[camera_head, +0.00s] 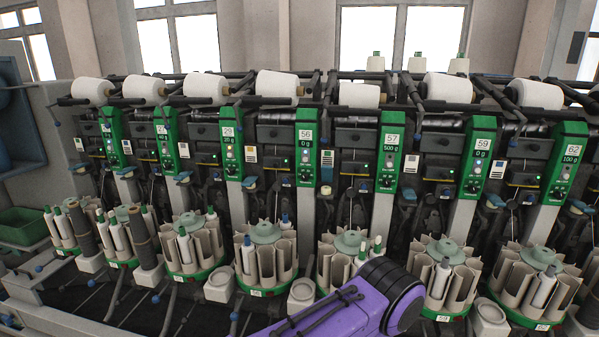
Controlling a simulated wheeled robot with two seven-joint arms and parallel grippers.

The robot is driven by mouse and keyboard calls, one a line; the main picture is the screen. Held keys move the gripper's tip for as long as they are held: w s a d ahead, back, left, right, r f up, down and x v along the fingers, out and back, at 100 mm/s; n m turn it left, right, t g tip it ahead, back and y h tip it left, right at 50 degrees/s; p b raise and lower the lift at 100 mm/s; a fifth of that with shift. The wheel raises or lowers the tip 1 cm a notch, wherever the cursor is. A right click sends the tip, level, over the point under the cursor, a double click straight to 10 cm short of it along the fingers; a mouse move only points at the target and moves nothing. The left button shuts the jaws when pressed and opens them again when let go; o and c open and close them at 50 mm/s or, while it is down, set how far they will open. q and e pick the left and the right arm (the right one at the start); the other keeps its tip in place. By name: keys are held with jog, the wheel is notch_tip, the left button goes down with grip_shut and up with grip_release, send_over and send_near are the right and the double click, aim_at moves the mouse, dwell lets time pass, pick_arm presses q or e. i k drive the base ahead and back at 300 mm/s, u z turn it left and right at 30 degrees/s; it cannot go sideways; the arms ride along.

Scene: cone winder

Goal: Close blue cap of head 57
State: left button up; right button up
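Head 57 is the winding unit whose green panel (388,150) bears a "57" and "500 g" label, right of the middle. A white yarn package (359,95) lies on top, to the left of that panel. A small dark blue part (408,194) shows low beside the panel; I cannot tell whether it is the blue cap, or whether a cap there is open or shut. A purple and black link of my arm comes in at the bottom middle and covers part of the bobbin holders. Neither gripper is in view.
Neighbouring heads 56 (305,150) and 59 (480,150) stand on either side in a long row. Round bobbin magazines (345,262) with beige pockets line the front. White cups (301,296) stand between them. A green bin (22,226) is at the far left.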

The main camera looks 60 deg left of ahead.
aim_at(327, 171)
jog(key=u, duration=1.55)
